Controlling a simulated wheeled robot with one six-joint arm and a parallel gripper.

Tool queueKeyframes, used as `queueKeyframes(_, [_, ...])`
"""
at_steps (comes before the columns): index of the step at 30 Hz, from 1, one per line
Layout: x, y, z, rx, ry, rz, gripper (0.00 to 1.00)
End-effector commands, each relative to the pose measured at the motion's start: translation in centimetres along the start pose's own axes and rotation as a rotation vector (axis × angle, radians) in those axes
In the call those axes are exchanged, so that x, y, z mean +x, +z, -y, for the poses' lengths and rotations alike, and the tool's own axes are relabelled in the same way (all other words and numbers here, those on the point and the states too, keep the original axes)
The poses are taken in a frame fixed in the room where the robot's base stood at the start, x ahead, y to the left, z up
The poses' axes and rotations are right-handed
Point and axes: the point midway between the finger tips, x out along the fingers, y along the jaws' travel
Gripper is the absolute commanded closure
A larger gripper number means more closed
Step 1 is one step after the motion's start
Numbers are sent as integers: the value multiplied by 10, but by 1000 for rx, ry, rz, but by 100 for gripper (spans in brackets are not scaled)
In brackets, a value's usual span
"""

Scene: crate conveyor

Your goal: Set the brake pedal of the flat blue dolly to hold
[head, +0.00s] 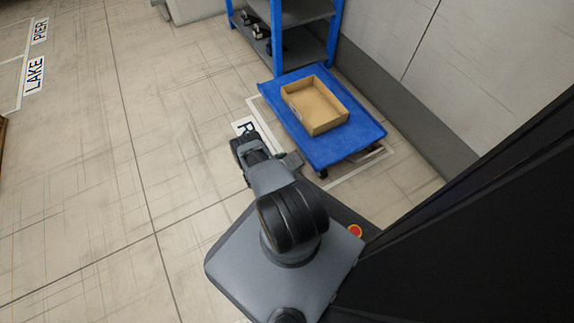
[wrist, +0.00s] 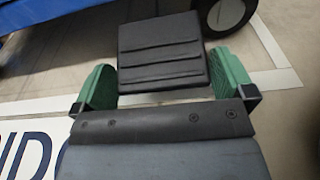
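The flat blue dolly (head: 318,150) stands by the wall, and a strip of its blue deck (wrist: 50,17) shows at the top left of the wrist view. Its brake pedal (wrist: 162,48) is a black plate with ridges across it, beside a dolly wheel. My gripper (wrist: 164,76) is low at the dolly's near left side. Its two green fingers are spread wide, one on each side of the pedal's near end, with visible gaps and nothing held. I cannot tell the pedal's height or whether my gripper touches it.
An open cardboard box (head: 315,106) sits on the dolly. A dark dolly wheel (wrist: 228,14) is close to the right finger. A blue-framed shelf (head: 276,40) stands behind the dolly, and a wall runs along its right. White floor markings surround the dolly.

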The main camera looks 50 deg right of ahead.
Motion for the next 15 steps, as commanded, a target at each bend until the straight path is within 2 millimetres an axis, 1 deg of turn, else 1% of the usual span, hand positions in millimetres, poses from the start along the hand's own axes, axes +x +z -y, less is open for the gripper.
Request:
queueKeyframes(5, [-3, 0, 0, -2, 3, 1, 0])
queueKeyframes(8, [-8, 0, 0, -3, 5, 2, 0])
queueKeyframes(11, [-20, 1, -1, -3, 8, 2, 0])
queueKeyframes(15, [-47, 1, -1, -3, 9, 1, 0])
